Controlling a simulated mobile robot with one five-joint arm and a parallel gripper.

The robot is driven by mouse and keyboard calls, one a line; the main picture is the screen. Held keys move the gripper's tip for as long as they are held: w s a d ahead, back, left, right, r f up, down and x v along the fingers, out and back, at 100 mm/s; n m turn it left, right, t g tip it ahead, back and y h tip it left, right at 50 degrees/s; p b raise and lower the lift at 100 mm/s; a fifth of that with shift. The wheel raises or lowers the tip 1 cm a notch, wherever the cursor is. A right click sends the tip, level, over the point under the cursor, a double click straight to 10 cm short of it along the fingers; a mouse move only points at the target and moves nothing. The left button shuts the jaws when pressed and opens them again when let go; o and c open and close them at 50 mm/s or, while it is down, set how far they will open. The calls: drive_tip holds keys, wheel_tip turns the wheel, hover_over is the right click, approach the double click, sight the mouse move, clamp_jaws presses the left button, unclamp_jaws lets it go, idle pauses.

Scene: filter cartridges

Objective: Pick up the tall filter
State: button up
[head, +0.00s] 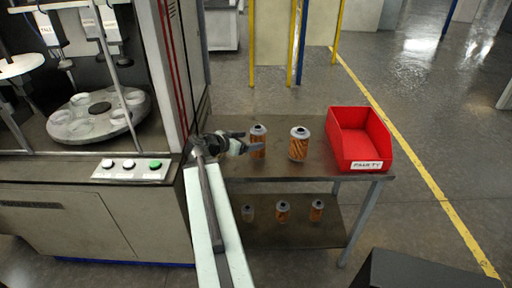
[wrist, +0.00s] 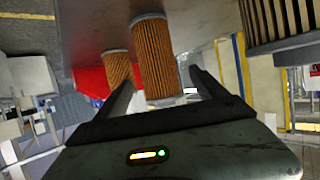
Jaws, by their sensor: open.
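Two orange pleated filters with grey caps stand upright on the top of the metal table: a left filter (head: 259,143) and a right filter (head: 299,146). Which is taller is hard to tell. My gripper (head: 249,142) is open at the left filter, with its fingers pointing right toward it. In the wrist view my open fingers (wrist: 160,78) spread around the near end of the closer filter (wrist: 155,58), with gaps showing. The other filter (wrist: 118,72) stands behind, past the left finger.
A red bin (head: 343,161) with a white label stands on the table's right side. Several filters sit on the lower shelf (head: 275,236). A machine with a round carousel (head: 78,128) and push buttons (head: 128,164) stands at the left. Tabletop in front of the filters is clear.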

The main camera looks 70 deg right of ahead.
drive_tip(key=b+x, duration=0.3)
drive_tip(key=x, duration=0.5)
drive_tip(key=shift+s+r, duration=0.1)
drive_tip(key=shift+r, duration=0.05)
drive_tip(key=shift+a, duration=0.1)
drive_tip(key=c, duration=1.5)
drive_tip(key=shift+c, duration=0.2)
drive_tip(key=shift+r, duration=0.15)
